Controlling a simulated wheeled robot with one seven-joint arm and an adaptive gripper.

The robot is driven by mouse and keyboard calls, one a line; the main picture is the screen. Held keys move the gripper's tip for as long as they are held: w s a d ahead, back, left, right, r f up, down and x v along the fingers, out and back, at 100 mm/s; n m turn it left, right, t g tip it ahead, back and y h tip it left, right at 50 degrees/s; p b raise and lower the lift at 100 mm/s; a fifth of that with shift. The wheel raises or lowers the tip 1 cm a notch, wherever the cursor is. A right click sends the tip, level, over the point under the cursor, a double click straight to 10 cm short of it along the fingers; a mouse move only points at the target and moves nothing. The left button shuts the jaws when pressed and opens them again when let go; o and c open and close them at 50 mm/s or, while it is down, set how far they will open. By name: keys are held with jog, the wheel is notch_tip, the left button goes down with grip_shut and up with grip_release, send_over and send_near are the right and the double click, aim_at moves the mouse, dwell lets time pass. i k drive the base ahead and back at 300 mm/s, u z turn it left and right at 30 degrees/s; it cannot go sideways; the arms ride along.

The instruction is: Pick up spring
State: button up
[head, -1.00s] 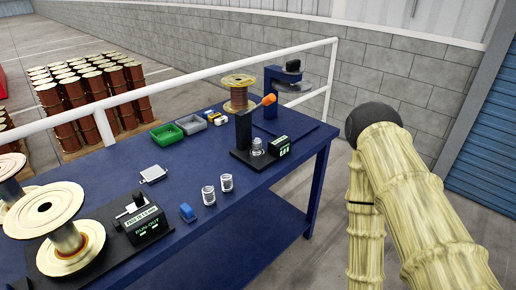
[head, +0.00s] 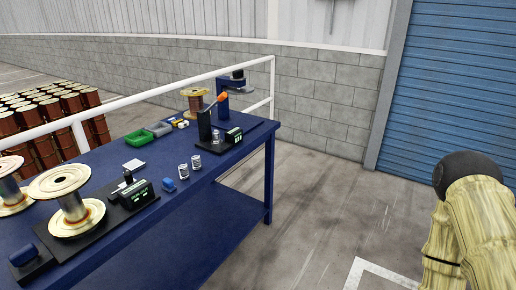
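Two small silvery coil springs stand upright side by side on the blue table (head: 232,170) near its front edge: a left spring (head: 184,170) and a right spring (head: 196,162). A similar silvery coil-like piece (head: 216,136) sits in the black fixture with an orange-tipped lever. My arm shows at the right edge, well away from the table and the springs. My gripper is not visible in this view.
Large spools (head: 72,205) and a black device with a green display (head: 135,194) stand on the table's left part. Green (head: 138,137) and grey bins lie farther back. A white rail (head: 165,93) runs behind. Floor right of the table is clear.

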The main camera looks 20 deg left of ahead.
aim_at(215, 137)
jog(key=u, duration=0.55)
jog(key=i, duration=0.2)
jog(key=u, duration=0.15)
